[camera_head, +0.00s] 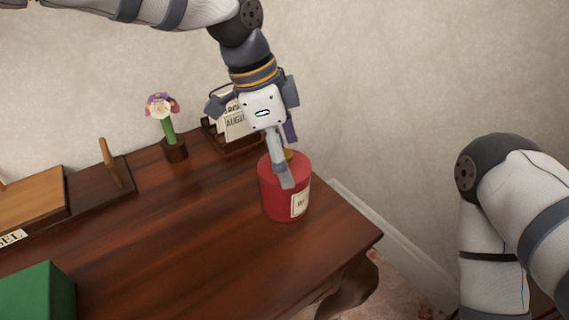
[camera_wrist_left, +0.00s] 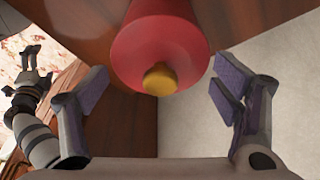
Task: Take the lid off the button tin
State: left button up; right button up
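The button tin (camera_head: 284,200) is a red cylinder with a cream label, upright near the right end of the desk. Its lid (camera_wrist_left: 175,55) is red with a round yellow knob (camera_wrist_left: 159,79). My left gripper (camera_head: 288,165) points down over the tin, one finger in front of the lid in the head view. In the left wrist view its fingers are open, spread on either side of the knob, with gaps between. My right gripper (camera_wrist_left: 33,62) shows small at the left of the left wrist view, fingers apart and empty; the head view shows only its arm.
The wooden desk (camera_head: 190,230) ends to the right of the tin. A letter rack (camera_head: 236,146) with cards stands close behind it, and a flower in a small pot (camera_head: 174,149) to the left. A green box (camera_head: 38,292) is at front left. The middle desktop is clear.

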pick_arm(q)
jog(key=c, duration=0.6)
jog(key=shift+f, duration=0.1)
jog(key=shift+c, duration=0.4)
